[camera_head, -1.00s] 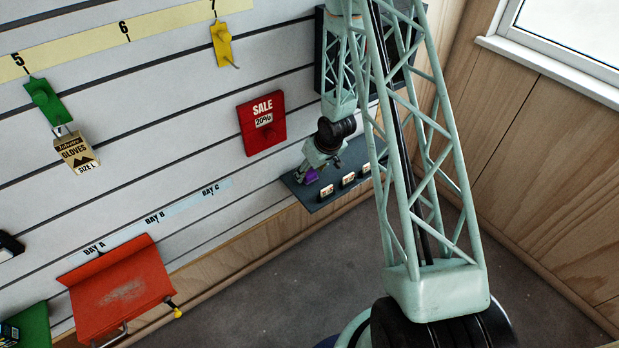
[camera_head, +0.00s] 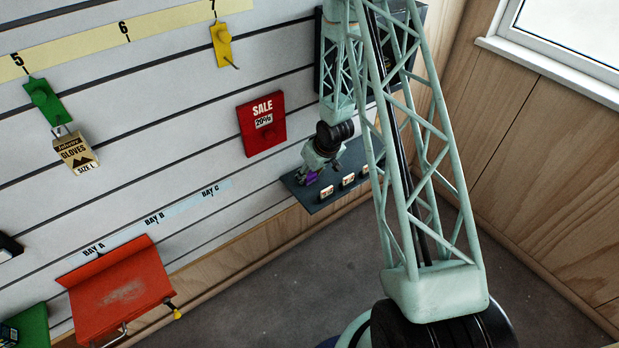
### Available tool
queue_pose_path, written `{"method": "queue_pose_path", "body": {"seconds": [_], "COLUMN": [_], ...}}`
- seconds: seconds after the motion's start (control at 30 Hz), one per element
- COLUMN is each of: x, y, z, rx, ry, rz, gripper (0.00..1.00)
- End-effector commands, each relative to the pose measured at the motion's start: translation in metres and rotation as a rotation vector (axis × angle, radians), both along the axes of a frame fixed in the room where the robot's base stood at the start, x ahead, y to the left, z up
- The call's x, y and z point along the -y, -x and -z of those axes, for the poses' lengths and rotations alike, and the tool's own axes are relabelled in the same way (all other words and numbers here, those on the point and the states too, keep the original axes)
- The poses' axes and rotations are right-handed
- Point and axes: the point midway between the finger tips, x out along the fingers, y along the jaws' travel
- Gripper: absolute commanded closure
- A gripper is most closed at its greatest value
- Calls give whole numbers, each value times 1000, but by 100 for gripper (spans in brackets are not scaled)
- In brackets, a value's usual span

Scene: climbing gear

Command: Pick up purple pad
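The purple pad (camera_head: 312,177) shows as a small purple patch on the dark shelf (camera_head: 318,203), at the shelf's left part near the wall. My gripper (camera_head: 307,178) is right at the pad, pointing down and to the left, with its fingers around or beside it. The fingers are tiny and partly cover the pad. I cannot tell whether they are open or shut on it.
Several small labelled tags (camera_head: 326,192) sit along the shelf's front. A red SALE sign (camera_head: 262,123) hangs on the slatted wall left of my arm. A dark box (camera_head: 412,50) is above the shelf.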

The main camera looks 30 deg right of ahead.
Motion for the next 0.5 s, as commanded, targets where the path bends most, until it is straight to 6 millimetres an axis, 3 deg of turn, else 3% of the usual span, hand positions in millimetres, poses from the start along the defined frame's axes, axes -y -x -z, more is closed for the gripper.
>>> {"method": "queue_pose_path", "body": {"seconds": [0.2, 0.5], "x": [0, 0], "y": [0, 0], "z": [0, -1], "rx": [0, 0], "ry": [0, 0], "rz": [0, 0], "gripper": [77, 78]}}
